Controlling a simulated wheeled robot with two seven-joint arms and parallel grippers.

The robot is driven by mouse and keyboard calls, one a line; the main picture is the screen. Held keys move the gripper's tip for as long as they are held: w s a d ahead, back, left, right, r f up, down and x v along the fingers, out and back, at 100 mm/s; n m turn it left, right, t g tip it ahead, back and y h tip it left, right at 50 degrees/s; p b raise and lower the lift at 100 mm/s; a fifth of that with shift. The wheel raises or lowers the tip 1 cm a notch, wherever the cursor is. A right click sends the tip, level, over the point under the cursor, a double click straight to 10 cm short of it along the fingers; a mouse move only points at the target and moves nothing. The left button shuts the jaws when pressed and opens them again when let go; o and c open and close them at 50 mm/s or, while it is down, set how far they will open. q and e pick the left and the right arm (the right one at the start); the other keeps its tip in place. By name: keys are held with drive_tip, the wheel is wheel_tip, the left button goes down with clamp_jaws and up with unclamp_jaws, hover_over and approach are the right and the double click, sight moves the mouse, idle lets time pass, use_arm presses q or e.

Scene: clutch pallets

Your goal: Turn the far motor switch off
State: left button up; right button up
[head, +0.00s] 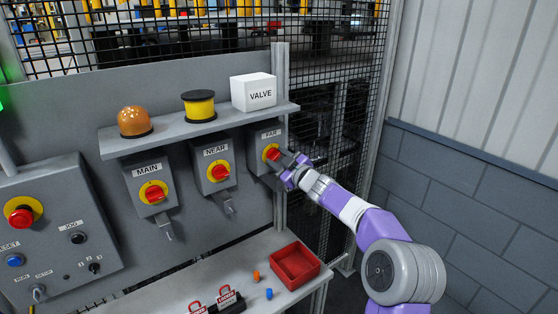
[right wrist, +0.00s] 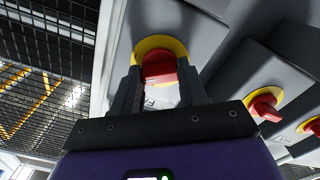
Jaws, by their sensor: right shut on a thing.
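The far motor switch (head: 265,140) is a grey box labelled FAR at the right end of the row, with a red knob on a yellow disc. My right gripper (head: 280,158) is shut on that knob. In the right wrist view the red knob (right wrist: 158,66) sits between the two dark fingers (right wrist: 158,90), with the yellow plate around it. The fingers partly cover the knob, so its exact turn angle is hard to tell. My left gripper is not in view.
The NEAR switch (head: 212,165) and MAIN switch (head: 150,190) hang to the left. A red tray (head: 295,266) and padlocks stand on the lower ledge. A mesh fence is behind.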

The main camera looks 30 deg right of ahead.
drive_tip(key=n+b, duration=0.1)
drive_tip(key=n, duration=0.4)
drive_tip(key=shift+r+n, duration=0.1)
drive_tip(key=shift+n, duration=0.2)
drive_tip(key=n+b, duration=0.2)
drive_tip(key=n, duration=0.3)
drive_tip(key=shift+r+n, duration=0.1)
drive_tip(key=shift+n, duration=0.2)
drive_tip(key=o, duration=0.8)
drive_tip(key=shift+o, duration=1.3)
drive_tip(key=shift+w, duration=0.1)
drive_tip(key=s+b, duration=0.1)
drive_tip(key=s, duration=0.6)
drive_tip(key=shift+s+d, duration=0.3)
